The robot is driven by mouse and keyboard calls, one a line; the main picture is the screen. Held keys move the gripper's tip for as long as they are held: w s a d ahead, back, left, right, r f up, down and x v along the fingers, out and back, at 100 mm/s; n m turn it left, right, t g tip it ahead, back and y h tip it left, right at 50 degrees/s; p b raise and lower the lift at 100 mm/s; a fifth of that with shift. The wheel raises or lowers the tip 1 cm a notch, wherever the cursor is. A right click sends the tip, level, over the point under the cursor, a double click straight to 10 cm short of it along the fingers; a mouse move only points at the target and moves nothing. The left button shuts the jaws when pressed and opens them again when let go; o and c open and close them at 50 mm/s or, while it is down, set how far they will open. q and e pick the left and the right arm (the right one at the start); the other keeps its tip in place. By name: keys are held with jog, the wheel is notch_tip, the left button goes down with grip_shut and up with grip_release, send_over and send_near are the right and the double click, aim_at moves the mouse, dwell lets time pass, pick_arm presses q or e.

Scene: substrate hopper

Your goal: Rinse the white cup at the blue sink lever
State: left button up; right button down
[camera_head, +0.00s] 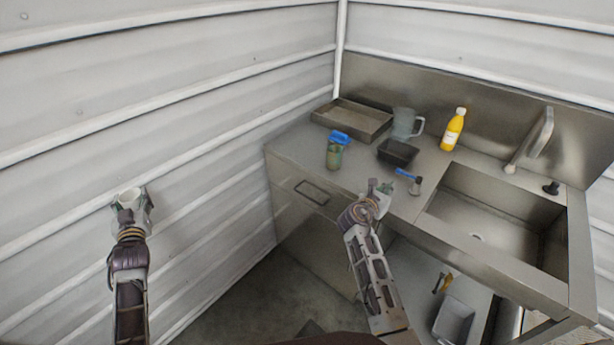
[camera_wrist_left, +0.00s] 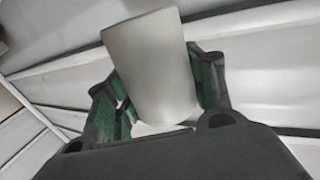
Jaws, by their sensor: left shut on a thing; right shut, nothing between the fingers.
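The white cup (camera_head: 131,195) is held in my left gripper (camera_head: 132,205), out to the left in front of the corrugated wall. In the left wrist view the cup (camera_wrist_left: 152,68) fills the space between the green-padded fingers (camera_wrist_left: 160,95), and its inside is not visible. A blue lever (camera_head: 408,174) with a dark round base lies or stands on the counter at the left edge of the sink (camera_head: 500,215). My right gripper (camera_head: 380,192) is shut and empty, close to the counter's front edge, left of the sink and just below the blue lever in the picture.
On the counter stand a metal tray (camera_head: 352,119), a clear jug (camera_head: 404,122), a black container (camera_head: 398,152), a blue-lidded jar (camera_head: 336,150) and a yellow bottle (camera_head: 453,130). A faucet (camera_head: 531,140) rises behind the sink. A grey bin (camera_head: 453,320) sits below.

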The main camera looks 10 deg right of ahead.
jog(key=v, duration=0.4)
jog(key=shift+s+a, duration=0.1)
jog(key=shift+a, duration=0.05)
dwell(0.5)
